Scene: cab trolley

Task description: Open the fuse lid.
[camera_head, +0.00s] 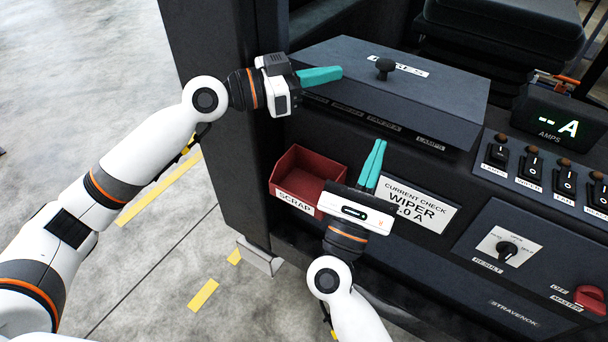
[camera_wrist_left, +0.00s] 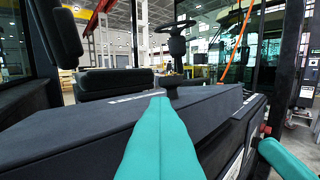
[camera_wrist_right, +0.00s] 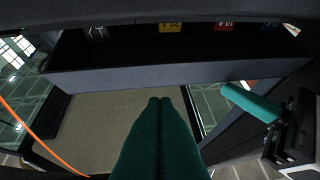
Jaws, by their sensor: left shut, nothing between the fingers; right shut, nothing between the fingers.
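The fuse lid (camera_head: 440,92) is a wide dark panel on the console with a black knob (camera_head: 384,66) and a white label. I see no clear gap under it in the head view. My left gripper (camera_head: 341,72) is shut and empty at the lid's left side, pointing toward the knob; contact is unclear. The lid (camera_wrist_left: 70,130) fills the lower left wrist view, the knob beyond the fingers. My right gripper (camera_head: 380,142) is shut and empty, pointing up just below the lid's front edge. The right wrist view shows coloured tags (camera_wrist_right: 172,27) behind a dark lip.
A red scrap bin (camera_head: 303,172) is left of my right gripper. A white wiper card (camera_head: 415,205) is right of it. A row of switches (camera_head: 530,170), an amps display (camera_head: 558,122), a result dial (camera_head: 507,249) and a red master switch (camera_head: 590,298) are further right.

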